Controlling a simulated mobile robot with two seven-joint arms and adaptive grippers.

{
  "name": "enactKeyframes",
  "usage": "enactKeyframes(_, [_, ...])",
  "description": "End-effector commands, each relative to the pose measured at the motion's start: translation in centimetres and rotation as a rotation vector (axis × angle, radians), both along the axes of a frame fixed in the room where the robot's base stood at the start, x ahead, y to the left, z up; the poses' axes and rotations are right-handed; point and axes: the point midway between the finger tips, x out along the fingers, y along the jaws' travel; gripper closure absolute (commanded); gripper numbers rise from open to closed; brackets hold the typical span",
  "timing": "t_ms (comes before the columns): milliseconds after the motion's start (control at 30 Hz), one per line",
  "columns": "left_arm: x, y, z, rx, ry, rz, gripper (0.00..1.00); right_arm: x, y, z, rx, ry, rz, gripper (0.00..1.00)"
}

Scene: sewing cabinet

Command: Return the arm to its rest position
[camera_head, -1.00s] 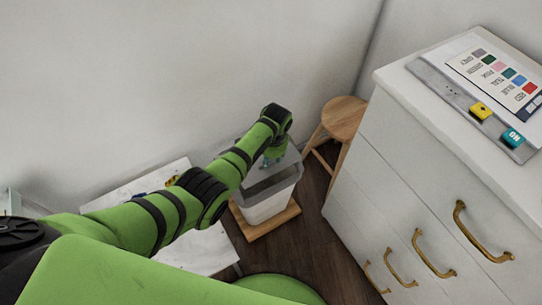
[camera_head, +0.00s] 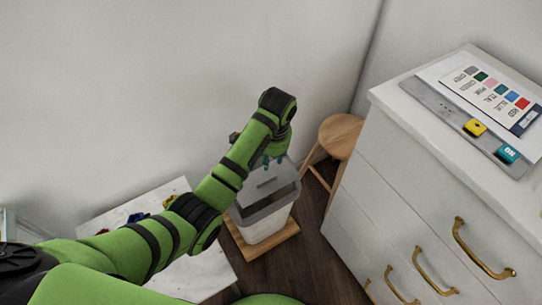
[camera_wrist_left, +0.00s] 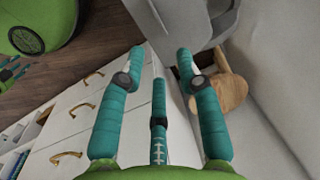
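My left arm reaches in from the left in the head view. My left gripper (camera_head: 272,160) hangs at its end, over or beside the back of a white bin with a grey rim (camera_head: 262,226); the exact gap is unclear. In the left wrist view, the teal fingers of the left gripper (camera_wrist_left: 161,60) are spread apart with nothing between them. Teal finger-like parts at the left edge of the wrist view look like my right gripper (camera_wrist_left: 12,72); their opening cannot be made out.
A wooden stool (camera_head: 341,133) stands behind the bin. A white cabinet (camera_head: 400,180) with brass handles fills the right, with a colour chart (camera_head: 488,92) and yellow and teal blocks on top. A low white table (camera_head: 196,276) holds small coloured items, partly behind my arm.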

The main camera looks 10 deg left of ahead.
Motion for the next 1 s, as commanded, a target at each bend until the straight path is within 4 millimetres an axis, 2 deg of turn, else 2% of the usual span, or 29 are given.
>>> enactKeyframes(567, [-0.4, 0.1, -0.4, -0.006, -0.001, 0.008, 0.65, 0.0, 0.0, 0.0, 0.000, 0.000, 0.000, 0.60])
enactKeyframes(667, [-1.9, 0.3, -1.6, -0.028, -0.011, 0.039, 0.65, 0.0, 0.0, 0.0, 0.000, 0.000, 0.000, 0.60])
enactKeyframes(767, [-4.5, 0.7, -3.4, -0.064, -0.028, 0.097, 0.65, 0.0, 0.0, 0.0, 0.000, 0.000, 0.000, 0.60])
enactKeyframes(900, [-9.1, 1.9, -5.3, -0.118, -0.066, 0.205, 0.65, 0.0, 0.0, 0.0, 0.000, 0.000, -0.001, 0.60])
enactKeyframes(1000, [-12.5, 2.9, -6.0, -0.148, -0.095, 0.282, 0.65, 0.0, 0.1, 0.0, 0.001, 0.000, -0.001, 0.60])
